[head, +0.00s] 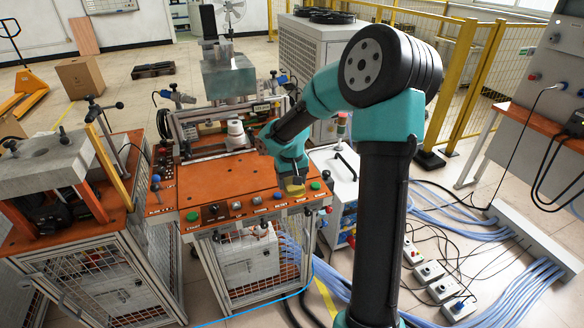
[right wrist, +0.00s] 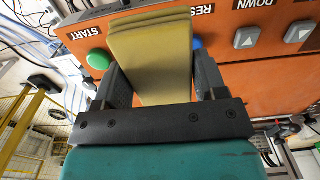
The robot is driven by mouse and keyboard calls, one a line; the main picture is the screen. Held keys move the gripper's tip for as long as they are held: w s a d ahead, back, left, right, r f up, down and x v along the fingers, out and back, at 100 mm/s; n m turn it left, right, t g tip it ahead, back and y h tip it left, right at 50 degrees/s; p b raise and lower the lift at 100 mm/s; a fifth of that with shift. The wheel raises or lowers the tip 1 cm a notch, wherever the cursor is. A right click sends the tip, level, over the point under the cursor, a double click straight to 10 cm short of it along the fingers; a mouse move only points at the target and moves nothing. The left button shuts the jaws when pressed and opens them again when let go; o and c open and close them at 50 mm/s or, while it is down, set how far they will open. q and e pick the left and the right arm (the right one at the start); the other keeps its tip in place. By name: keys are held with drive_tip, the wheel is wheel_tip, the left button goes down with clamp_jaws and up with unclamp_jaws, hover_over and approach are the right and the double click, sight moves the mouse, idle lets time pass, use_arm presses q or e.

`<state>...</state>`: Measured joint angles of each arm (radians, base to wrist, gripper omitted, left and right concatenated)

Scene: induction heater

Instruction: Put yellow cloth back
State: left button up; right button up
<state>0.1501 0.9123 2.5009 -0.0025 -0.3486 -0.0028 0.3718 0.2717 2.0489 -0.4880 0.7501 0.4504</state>
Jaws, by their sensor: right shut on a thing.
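The yellow cloth (right wrist: 152,50) is a folded, flat, dull-yellow piece in the right wrist view. My right gripper (right wrist: 155,66) is shut on it, with a dark finger on each side. The cloth's far end reaches over the orange panel by the START label; whether it touches the panel I cannot tell. In the head view my right gripper (head: 293,178) is low over the right front of the orange console (head: 222,186), and the cloth (head: 296,188) shows only as a small patch. My left gripper is not in view.
A green START button (right wrist: 98,59) and a blue button (right wrist: 195,43) flank the cloth. Grey arrow buttons (right wrist: 246,37) lie to the right. A heater fixture with a white cylinder (head: 236,132) stands behind the console. A second bench (head: 40,165) stands left.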

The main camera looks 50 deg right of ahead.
drive_tip(key=w+d, duration=0.3)
drive_tip(key=w+d+f, duration=0.1)
drive_tip(key=w+d, duration=0.2)
drive_tip(key=d, duration=0.1)
drive_tip(key=w+d, duration=0.3)
drive_tip(key=d, duration=0.1)
drive_tip(key=shift+w+f, duration=0.2)
drive_tip(key=shift+w, duration=0.15)
drive_tip(key=shift+d, duration=0.1)
drive_tip(key=shift+w+d+f, duration=0.1)
drive_tip(key=shift+w+d, duration=0.1)
drive_tip(key=shift+w, duration=0.05)
drive_tip(key=shift+f, duration=1.7)
drive_tip(key=shift+f, duration=0.1)
drive_tip(key=o, duration=1.1)
wheel_tip(320, 180, up, 12)
drive_tip(key=shift+r, duration=0.15)
